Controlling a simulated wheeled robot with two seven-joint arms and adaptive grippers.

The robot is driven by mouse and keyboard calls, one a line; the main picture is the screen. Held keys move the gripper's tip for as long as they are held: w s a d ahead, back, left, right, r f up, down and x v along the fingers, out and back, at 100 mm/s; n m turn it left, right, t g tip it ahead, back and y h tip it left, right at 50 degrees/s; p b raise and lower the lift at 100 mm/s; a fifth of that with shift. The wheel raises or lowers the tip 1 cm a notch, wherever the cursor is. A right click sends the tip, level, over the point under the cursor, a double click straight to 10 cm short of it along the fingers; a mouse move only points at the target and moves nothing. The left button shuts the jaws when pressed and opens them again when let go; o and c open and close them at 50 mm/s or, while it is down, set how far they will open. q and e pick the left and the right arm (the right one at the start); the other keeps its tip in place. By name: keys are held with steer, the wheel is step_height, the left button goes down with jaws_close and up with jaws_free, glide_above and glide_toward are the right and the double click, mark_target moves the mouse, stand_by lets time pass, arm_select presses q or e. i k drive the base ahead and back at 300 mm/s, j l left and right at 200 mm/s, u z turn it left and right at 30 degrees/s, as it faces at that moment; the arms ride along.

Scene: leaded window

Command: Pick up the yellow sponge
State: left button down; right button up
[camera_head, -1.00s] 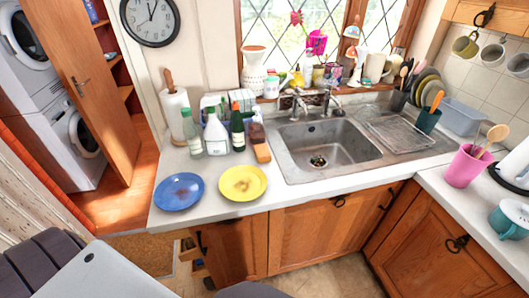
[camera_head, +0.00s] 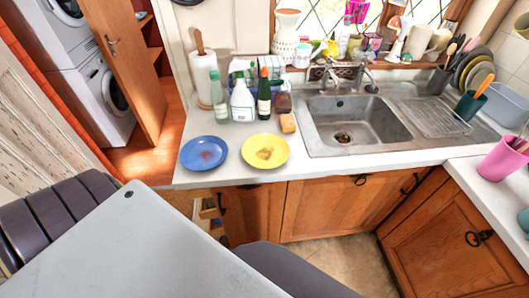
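A small orange-yellow block (camera_head: 288,123) that looks like the sponge lies on the counter, just left of the sink and in front of a dark reddish-brown bottle (camera_head: 282,102). It is above and right of the yellow plate (camera_head: 265,151) in the picture. Nothing hides its front. Neither of my grippers shows in the head view, so nothing is seen near the block.
A blue plate (camera_head: 204,153) lies beside the yellow plate. A green bottle (camera_head: 218,97), a white bottle (camera_head: 242,102) and a dark bottle (camera_head: 264,96) stand behind. The steel sink (camera_head: 357,126) is right of them. The front counter edge is mostly clear.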

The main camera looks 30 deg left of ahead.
mark_target(287, 123)
steer(key=i+l+u, duration=0.1)
steer(key=l+u, duration=0.7)
steer(key=i+j, duration=0.05)
